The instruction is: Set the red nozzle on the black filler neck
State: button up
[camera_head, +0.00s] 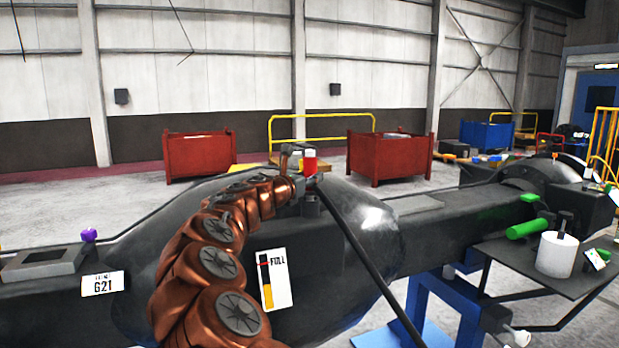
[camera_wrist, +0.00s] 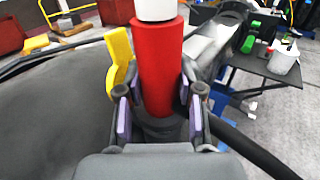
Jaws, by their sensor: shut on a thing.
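My gripper (camera_head: 303,183) is at the end of my copper-coloured arm, above the large black casting. It is shut on the red nozzle (camera_head: 310,166), a red cylinder with a white top. In the wrist view the red nozzle (camera_wrist: 160,65) stands upright between the fingers (camera_wrist: 160,118). The black filler neck (camera_head: 310,206) is a short dark cylinder directly below the gripper. In the wrist view a dark round part (camera_wrist: 163,132) shows just under the nozzle. The fingers partly hide the nozzle's lower end, and I cannot tell whether it touches the neck.
A black bar or hose (camera_head: 365,260) slopes down right from near the gripper. A yellow piece (camera_wrist: 119,62) stands close left of the nozzle in the wrist view. A "FULL" gauge label (camera_head: 273,281) is on the casting. A side table (camera_head: 510,258) at right holds a white pot (camera_head: 556,255).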

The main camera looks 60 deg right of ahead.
jog(key=shift+f+b, duration=0.4)
jog(key=shift+f, duration=0.45)
jog(key=o, duration=1)
jog(key=shift+o, duration=0.2)
jog(key=shift+a, duration=0.1)
jog(key=shift+s+a, duration=0.15)
jog(key=shift+a, duration=2.8)
jog(key=shift+s+a, duration=0.15)
jog(key=shift+a, duration=2.8)
